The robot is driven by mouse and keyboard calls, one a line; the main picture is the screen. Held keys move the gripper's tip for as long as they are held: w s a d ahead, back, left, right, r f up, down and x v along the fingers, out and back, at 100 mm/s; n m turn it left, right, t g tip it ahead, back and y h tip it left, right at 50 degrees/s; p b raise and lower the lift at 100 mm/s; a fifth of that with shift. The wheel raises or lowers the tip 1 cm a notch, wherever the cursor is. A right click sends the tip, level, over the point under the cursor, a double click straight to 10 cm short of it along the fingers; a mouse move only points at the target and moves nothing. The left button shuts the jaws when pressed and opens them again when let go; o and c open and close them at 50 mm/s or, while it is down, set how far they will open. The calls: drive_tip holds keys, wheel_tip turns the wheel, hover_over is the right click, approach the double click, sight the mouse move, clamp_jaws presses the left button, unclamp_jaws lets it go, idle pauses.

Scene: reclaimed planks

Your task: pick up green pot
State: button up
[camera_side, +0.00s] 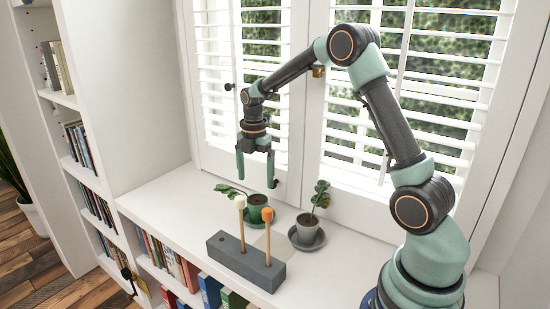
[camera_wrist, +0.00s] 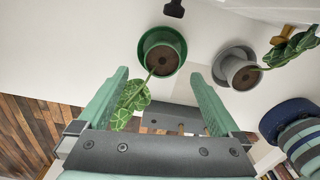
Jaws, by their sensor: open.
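The green pot (camera_side: 258,212) stands upright on a green saucer on the white sill, holding dark soil and a leafy plant leaning left. In the wrist view the green pot (camera_wrist: 161,60) sits just beyond the fingertips, roughly centred between them, with its leaf reaching back beside the left finger. My gripper (camera_side: 256,180) is open and empty, pointing down above the green pot and apart from it. Its two green fingers also frame the lower wrist view (camera_wrist: 159,76).
A grey pot (camera_side: 306,236) with a plant stands on a grey saucer to the right. A dark grey block (camera_side: 240,262) holding two sticks, one pale-topped and one orange-topped, lies in front. Shuttered windows (camera_side: 440,75) rise behind. The left of the sill is clear.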

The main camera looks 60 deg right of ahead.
sight(257, 201)
drive_tip(key=f, duration=0.8)
drive_tip(key=shift+s+a+f, duration=0.1)
drive_tip(key=shift+s+f, duration=0.15)
drive_tip(key=shift+f, duration=0.15)
clamp_jaws()
drive_tip(key=shift+r, duration=0.1)
